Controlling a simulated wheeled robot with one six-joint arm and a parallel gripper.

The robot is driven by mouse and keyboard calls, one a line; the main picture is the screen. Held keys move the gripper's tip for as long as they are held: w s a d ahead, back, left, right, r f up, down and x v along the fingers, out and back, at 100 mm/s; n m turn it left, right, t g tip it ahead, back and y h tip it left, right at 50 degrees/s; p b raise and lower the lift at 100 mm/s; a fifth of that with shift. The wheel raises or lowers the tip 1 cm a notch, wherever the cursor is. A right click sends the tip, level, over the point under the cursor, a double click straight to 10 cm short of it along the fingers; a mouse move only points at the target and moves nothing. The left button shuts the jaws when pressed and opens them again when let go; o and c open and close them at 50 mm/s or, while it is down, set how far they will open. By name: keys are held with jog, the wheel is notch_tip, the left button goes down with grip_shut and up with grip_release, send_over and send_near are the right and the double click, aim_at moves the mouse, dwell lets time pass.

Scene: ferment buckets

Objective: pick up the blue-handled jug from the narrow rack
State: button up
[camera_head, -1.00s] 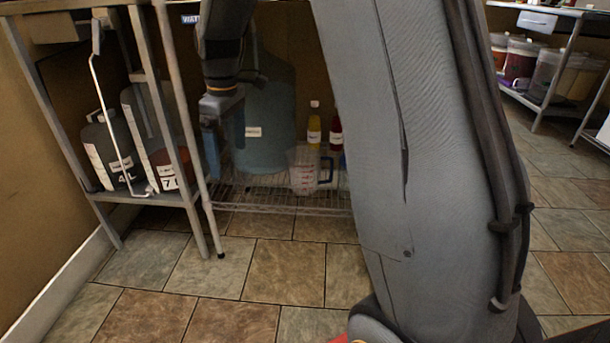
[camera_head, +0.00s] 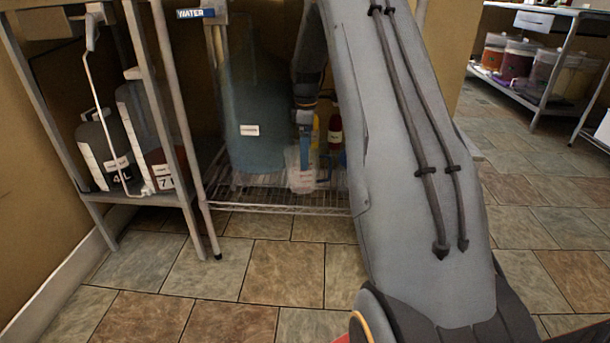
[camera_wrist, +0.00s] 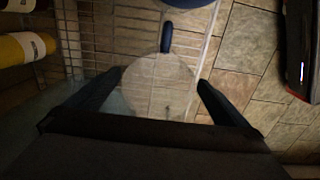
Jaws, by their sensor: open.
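The clear jug (camera_head: 300,181) with a blue handle stands on the wire shelf of the narrow rack (camera_head: 262,208). My gripper (camera_head: 304,148) points down over the jug in the head view and partly hides it. In the wrist view the jug (camera_wrist: 158,88) shows as a pale round shape with its blue handle (camera_wrist: 166,38) at the far side. My gripper (camera_wrist: 159,80) is open there, one finger on each side of the jug. I cannot tell whether the fingers touch it.
A large blue container (camera_head: 252,145) stands on the rack left of the jug. A red-capped bottle (camera_head: 335,132) and yellow bottles (camera_wrist: 24,47) stand close by. A steel table (camera_head: 150,198) with jugs is further left. The tiled floor in front is clear.

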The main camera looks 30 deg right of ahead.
notch_tip(320, 180, down, 5)
jog(key=b, duration=0.2)
jog(key=shift+r+b, duration=0.2)
jog(key=shift+b, duration=0.1)
jog(key=c, duration=1)
jog(key=shift+r, duration=0.1)
jog(key=shift+r, duration=0.1)
